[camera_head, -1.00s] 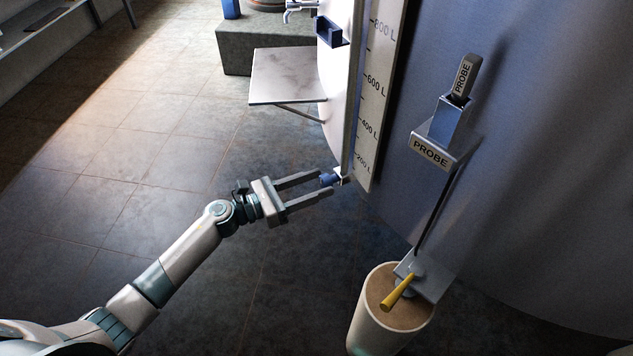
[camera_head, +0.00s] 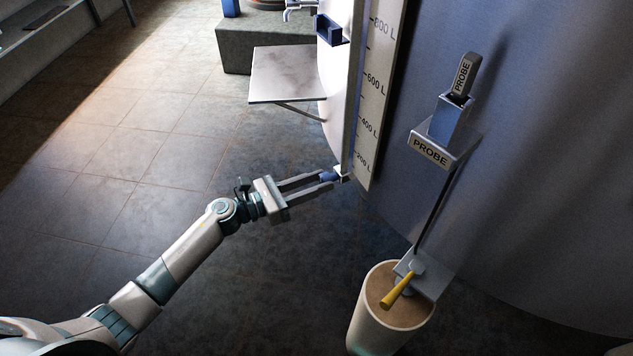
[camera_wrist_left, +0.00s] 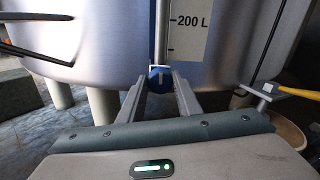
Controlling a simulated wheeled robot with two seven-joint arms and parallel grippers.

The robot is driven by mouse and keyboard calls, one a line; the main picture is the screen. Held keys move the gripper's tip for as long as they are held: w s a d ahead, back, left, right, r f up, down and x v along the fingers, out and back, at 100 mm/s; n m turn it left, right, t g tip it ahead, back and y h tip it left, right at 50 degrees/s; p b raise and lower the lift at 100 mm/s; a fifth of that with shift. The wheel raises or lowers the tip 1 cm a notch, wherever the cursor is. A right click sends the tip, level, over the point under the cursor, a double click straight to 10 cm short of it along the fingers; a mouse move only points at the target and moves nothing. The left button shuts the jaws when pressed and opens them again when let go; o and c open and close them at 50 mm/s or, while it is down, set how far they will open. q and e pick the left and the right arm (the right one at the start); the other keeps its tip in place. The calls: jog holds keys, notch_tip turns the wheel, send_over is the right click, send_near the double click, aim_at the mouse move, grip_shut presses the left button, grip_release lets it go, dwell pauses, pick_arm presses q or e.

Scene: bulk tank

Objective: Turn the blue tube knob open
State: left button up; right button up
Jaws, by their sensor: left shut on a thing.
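The blue tube knob (camera_head: 327,176) sits at the foot of the sight tube beside the litre scale on the tank. My left gripper (camera_head: 326,177) is shut on the knob, a finger on either side of it. In the left wrist view the round blue knob (camera_wrist_left: 160,78) shows between the two fingertips (camera_wrist_left: 159,84), with a white mark on its face. The clear tube rises above it next to the scale plate (camera_head: 376,90). My right gripper is not in view.
A bucket (camera_head: 375,325) with a yellow-handled valve (camera_head: 396,291) stands at the lower right. A probe holder (camera_head: 446,135) is on the tank wall (camera_head: 540,150). A small shelf (camera_head: 287,74) juts out at the upper middle. The floor at left is clear.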

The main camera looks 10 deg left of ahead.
pick_arm(q)
jog(key=n, duration=0.4)
jog(key=shift+n+p, duration=0.35)
jog(key=shift+n, duration=0.95)
jog(key=shift+n+p, duration=0.35)
jog(key=shift+n, duration=0.15)
jog(key=n+p, duration=0.1)
jog(key=n, duration=0.2)
jog(key=shift+n, duration=0.3)
jog(key=n+p, duration=0.1)
jog(key=n, duration=0.2)
jog(key=shift+n+t, duration=0.3)
jog(key=shift+n, duration=0.1)
jog(key=shift+f+n+p, duration=0.1)
jog(key=shift+n+p, duration=0.6)
jog(key=shift+n, duration=0.8)
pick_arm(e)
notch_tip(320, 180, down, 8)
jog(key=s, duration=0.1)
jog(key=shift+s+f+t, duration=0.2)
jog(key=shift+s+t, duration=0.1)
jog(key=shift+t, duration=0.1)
